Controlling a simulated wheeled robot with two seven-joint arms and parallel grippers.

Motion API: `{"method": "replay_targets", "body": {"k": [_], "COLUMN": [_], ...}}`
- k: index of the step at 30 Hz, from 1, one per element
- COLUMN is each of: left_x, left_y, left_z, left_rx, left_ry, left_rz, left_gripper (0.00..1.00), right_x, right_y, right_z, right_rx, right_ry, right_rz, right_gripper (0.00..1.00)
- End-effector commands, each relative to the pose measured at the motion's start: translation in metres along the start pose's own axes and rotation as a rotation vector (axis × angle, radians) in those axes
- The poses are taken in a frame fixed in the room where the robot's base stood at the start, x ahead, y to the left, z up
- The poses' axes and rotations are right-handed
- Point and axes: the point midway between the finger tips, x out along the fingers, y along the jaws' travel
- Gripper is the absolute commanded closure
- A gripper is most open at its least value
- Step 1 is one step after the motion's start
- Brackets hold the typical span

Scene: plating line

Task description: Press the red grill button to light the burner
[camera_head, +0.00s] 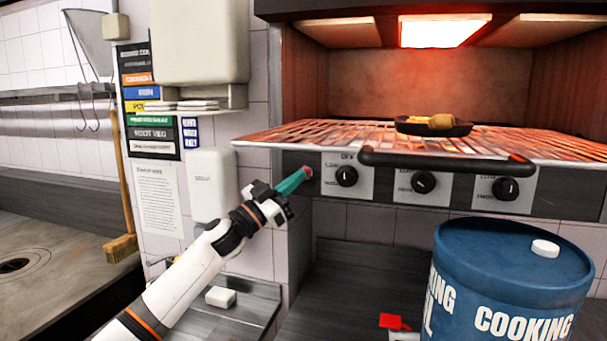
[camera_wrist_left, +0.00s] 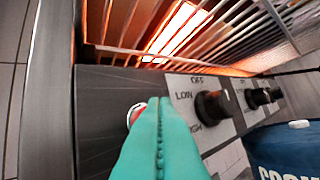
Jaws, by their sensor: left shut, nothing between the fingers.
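The red grill button (camera_wrist_left: 134,112) is on the dark front panel, left of the first knob. In the left wrist view it shows as a red spot with a pale rim, partly hidden behind my fingers. In the head view the red button (camera_head: 309,171) shows just past the fingertips. My left gripper (camera_head: 295,180) is shut and empty, its teal fingers pointing at the button; they also fill the lower middle of the left wrist view (camera_wrist_left: 158,140). I cannot tell whether the tips touch the button. The grill (camera_head: 420,150) glows orange at the top. My right gripper is not in view.
Black knobs (camera_head: 346,176) line the panel right of the button. A black handle (camera_head: 440,163) juts out above them. A small pan with food (camera_head: 433,126) sits on the rack. A blue cooking oil drum (camera_head: 510,265) stands at lower right. A white dispenser (camera_head: 212,185) hangs left of my gripper.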

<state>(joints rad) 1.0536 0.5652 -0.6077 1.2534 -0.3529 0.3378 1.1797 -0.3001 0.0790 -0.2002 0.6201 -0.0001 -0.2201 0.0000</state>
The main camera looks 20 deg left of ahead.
Motion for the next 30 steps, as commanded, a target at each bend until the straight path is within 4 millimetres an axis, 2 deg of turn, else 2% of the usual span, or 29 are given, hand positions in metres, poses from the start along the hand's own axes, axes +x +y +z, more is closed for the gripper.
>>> {"method": "replay_targets", "body": {"k": [18,30], "left_x": [-0.009,-0.036], "left_y": [-0.007,-0.026], "left_z": [0.006,0.026], "left_rx": [0.0,0.0], "left_ry": [0.001,0.001], "left_rz": [0.0,-0.001], "left_gripper": [1.0,1.0], "right_x": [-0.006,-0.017], "right_y": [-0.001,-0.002], "right_z": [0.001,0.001], "right_rx": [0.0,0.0], "right_ry": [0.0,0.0], "right_rz": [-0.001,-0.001], "right_gripper": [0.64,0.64]}}
